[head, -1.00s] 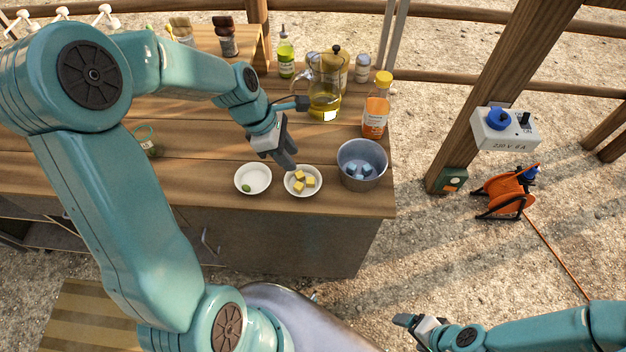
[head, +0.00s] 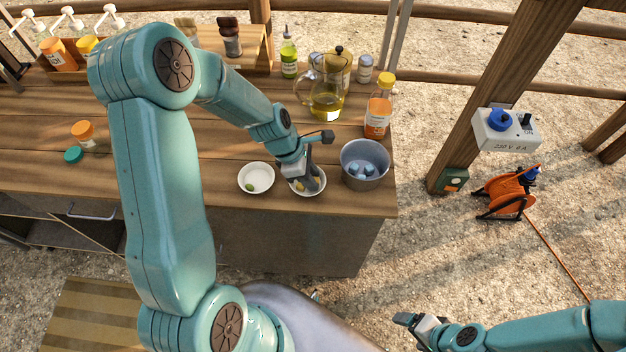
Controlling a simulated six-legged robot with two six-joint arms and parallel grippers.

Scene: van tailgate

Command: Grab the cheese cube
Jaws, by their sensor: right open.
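Yellow cheese cubes (head: 299,187) lie in a small white bowl (head: 320,189) near the front edge of the wooden counter. My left gripper (head: 311,186) points down into this bowl, its fingers among the cubes and hiding most of them. I cannot tell whether its fingers are apart or closed on a cube. My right gripper (head: 421,325) is open and empty at the lower right, away from the counter and low over the gravel.
A white bowl (head: 256,178) with a green piece stands just left. A metal pot (head: 363,165) with blue items stands close on the right. Behind are a glass pitcher (head: 326,100) and an orange-labelled bottle (head: 378,108).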

